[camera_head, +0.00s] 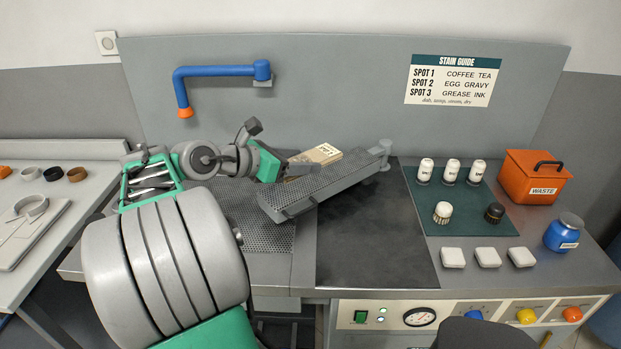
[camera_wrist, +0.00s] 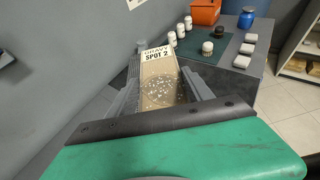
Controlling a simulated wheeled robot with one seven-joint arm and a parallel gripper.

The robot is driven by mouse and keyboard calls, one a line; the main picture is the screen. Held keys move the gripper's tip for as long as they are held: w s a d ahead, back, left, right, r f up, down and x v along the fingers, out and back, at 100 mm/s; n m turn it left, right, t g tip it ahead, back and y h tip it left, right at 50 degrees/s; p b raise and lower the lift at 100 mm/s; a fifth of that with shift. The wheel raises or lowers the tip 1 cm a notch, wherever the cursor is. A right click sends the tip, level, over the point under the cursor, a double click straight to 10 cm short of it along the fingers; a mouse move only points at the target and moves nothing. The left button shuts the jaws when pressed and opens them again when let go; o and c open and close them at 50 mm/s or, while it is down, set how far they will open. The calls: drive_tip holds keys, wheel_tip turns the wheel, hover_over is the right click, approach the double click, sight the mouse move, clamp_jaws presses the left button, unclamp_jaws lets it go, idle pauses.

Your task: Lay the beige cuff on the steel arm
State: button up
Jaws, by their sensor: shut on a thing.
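The beige cuff (camera_head: 325,153) is a flat tan piece with a printed label. In the wrist view the cuff (camera_wrist: 160,80) reads "GRAVY SPOT 2" and has a pale speckled stain near my fingers. My gripper (camera_head: 292,170) is shut on the cuff's near end, with a finger on each side in the wrist view (camera_wrist: 162,92). The steel arm (camera_head: 335,186) is a long grey perforated board, slanting up to a post at the back right. The cuff shows at the arm's far-left edge; I cannot tell whether it touches the arm.
A blue pipe (camera_head: 215,71) with an orange tip hangs on the back panel. On the right a green mat (camera_head: 462,211) holds white bottles and brushes, near white pads (camera_head: 487,257), a blue jar (camera_head: 563,233) and an orange waste bin (camera_head: 535,178). The dark worktop (camera_head: 375,245) in front is clear.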

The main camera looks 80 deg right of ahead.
drive_tip(key=d+f, duration=0.5)
drive_tip(key=d, duration=0.5)
drive_tip(key=p, duration=0.1)
hover_over(312, 179)
wheel_tip(312, 179, down, 5)
drive_tip(key=shift+r, duration=0.1)
wheel_tip(312, 179, down, 3)
drive_tip(key=shift+f+p, duration=0.1)
drive_tip(key=shift+p, duration=0.2)
drive_tip(key=o, duration=1.3)
drive_tip(key=shift+f, duration=0.1)
drive_tip(key=shift+o, duration=0.2)
